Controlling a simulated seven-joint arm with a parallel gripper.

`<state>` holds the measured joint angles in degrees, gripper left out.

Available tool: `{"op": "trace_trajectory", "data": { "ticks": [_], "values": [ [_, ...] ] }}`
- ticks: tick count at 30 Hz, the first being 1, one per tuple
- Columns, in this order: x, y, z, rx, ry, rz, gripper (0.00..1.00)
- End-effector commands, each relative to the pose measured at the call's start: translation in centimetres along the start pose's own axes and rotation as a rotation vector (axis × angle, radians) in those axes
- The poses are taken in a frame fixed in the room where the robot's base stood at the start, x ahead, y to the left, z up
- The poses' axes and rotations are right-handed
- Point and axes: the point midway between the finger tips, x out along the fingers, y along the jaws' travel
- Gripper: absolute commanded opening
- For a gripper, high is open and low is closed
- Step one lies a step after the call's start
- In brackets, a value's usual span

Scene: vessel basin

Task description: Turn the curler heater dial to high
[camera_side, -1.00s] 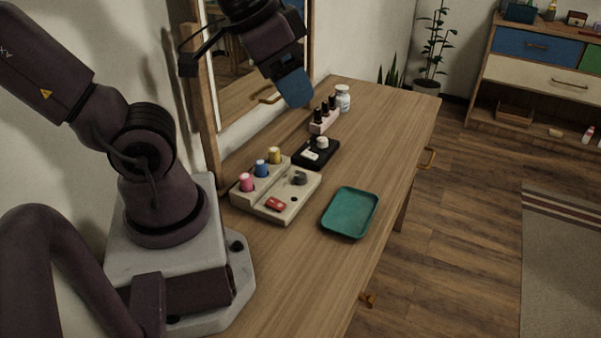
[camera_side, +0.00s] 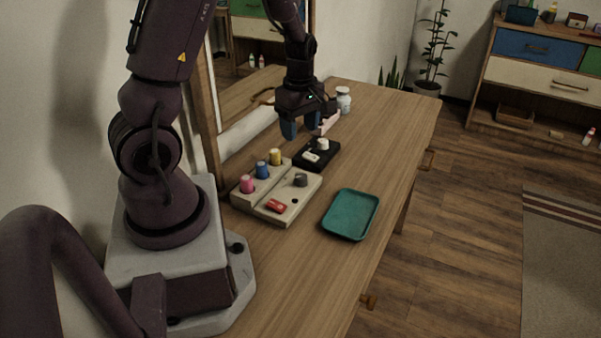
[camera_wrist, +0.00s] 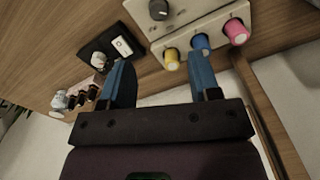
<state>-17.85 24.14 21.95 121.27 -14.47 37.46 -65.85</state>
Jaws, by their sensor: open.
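The curler heater (camera_side: 265,209) is a beige base on the table, with pink, blue and yellow curlers along its back. Its grey dial (camera_side: 300,180) is on the right part of its top, behind a red switch (camera_side: 276,206). In the wrist view the dial (camera_wrist: 158,9) is at the top edge, partly cut off, with a pale mark on it. My gripper (camera_side: 304,131) points down, open and empty, above the table behind the heater and near the black unit. In the wrist view my blue fingers (camera_wrist: 162,60) are spread apart, touching nothing that I can make out.
A black unit (camera_side: 328,160) with a white knob and white switch stands just behind the heater. A teal tray (camera_side: 350,214) lies to the right. A bottle rack, largely hidden by my gripper, and a white jar (camera_side: 343,100) stand farther back. A mirror is along the wall.

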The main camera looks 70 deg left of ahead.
Motion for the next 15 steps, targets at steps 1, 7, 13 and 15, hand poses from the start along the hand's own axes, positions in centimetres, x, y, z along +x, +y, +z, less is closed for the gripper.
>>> {"op": "trace_trajectory", "data": {
  "ticks": [1,7,13,15],
  "values": [
    [0.0,0.1,0.0,-0.040,0.000,0.006,0.57],
    [1.0,0.1,0.0,-0.097,0.002,0.005,0.57],
    [4.6,0.0,0.0,-0.095,0.001,0.001,0.57],
    [6.1,0.0,0.0,-0.094,0.000,0.000,0.57]
  ]
}}
